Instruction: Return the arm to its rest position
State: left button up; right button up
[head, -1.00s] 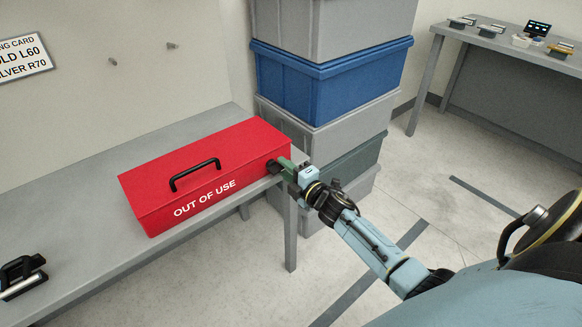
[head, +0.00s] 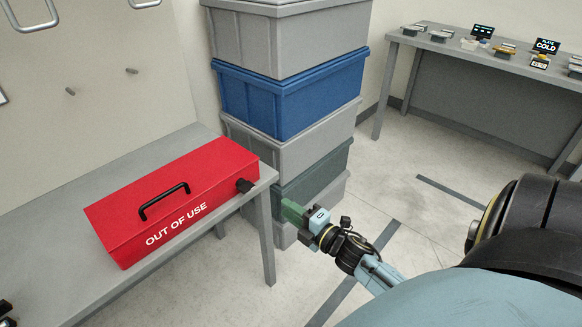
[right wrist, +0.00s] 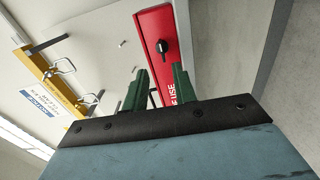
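My right gripper (head: 290,213) is off the right end of the bench, in front of the stacked crates. The right wrist view shows its two green fingers (right wrist: 158,90) apart with nothing between them. The red OUT OF USE box (head: 170,205) sits closed on the grey bench, with a black handle (head: 164,201) on its lid. A black knob (head: 245,186) is on its right end. The gripper is clear of it. The knob (right wrist: 162,47) also shows beyond the fingers in the right wrist view.
The grey bench (head: 75,195) edge and leg are left of my right gripper. A crate stack with a blue crate (head: 290,100) stands behind it. A far grey table (head: 470,58) holds small items and displays. Open floor (head: 400,240) lies to the right.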

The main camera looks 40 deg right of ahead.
jog(key=shift+f, duration=0.1)
dwell(0.4)
jog(key=s+a+f+m+g+h, duration=0.1)
jog(key=s+f+m+g, duration=0.4)
jog(key=f, duration=0.8)
jog(key=s+a+f+m+g+h, duration=0.1)
jog(key=s+f+m+g, duration=0.2)
jog(key=s+f+m, duration=0.7)
jog(key=s+a+f+g, duration=0.1)
jog(key=s+f+g, duration=0.3)
jog(key=s+f, duration=0.4)
jog(key=s+a+f+m+g, duration=0.1)
jog(key=s+f+g, duration=0.4)
jog(key=s, duration=0.9)
notch_tip(320, 180, down, 4)
jog(key=shift+s+a+r, duration=0.25)
jog(key=shift+s+a, duration=0.15)
jog(key=shift+a, duration=0.4)
jog(key=shift+o, duration=0.5)
